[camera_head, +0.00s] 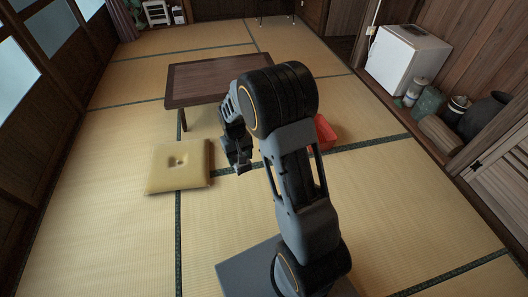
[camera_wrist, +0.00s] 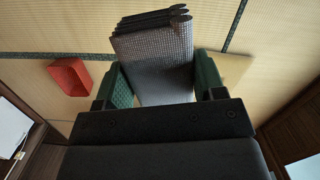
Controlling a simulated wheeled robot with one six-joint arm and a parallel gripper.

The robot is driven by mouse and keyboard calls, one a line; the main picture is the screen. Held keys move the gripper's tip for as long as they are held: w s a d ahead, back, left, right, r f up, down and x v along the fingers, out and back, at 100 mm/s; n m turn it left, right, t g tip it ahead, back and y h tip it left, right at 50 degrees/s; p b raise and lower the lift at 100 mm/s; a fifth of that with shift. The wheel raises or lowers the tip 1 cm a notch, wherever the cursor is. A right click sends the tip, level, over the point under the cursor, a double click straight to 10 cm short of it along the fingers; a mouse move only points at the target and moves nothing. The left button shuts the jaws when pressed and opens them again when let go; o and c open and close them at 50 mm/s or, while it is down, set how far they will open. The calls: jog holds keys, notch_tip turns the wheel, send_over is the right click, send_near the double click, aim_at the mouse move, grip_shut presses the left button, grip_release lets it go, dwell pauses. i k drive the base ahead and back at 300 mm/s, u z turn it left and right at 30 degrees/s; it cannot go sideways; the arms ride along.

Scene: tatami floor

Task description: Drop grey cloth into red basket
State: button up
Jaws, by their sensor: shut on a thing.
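My gripper (camera_wrist: 157,85) is shut on the grey cloth (camera_wrist: 158,62), which is folded and lies between the two green fingers in the wrist view. The far end of the cloth shows dark folded edges. In the head view my gripper (camera_head: 238,160) hangs in front of the low table, and the cloth cannot be made out clearly there. The red basket (camera_wrist: 72,76) stands on the tatami, left of the gripper in the wrist view and apart from it. In the head view the red basket (camera_head: 325,132) is partly hidden behind my arm.
A low wooden table (camera_head: 200,82) stands behind my gripper. A yellow cushion (camera_head: 178,167) lies on the tatami to the left. A white fridge (camera_head: 405,60) and several jars (camera_head: 428,104) line the right wall. The tatami at the front left and right is clear.

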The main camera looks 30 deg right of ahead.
aim_at(318, 139)
jog(key=z, duration=1.35)
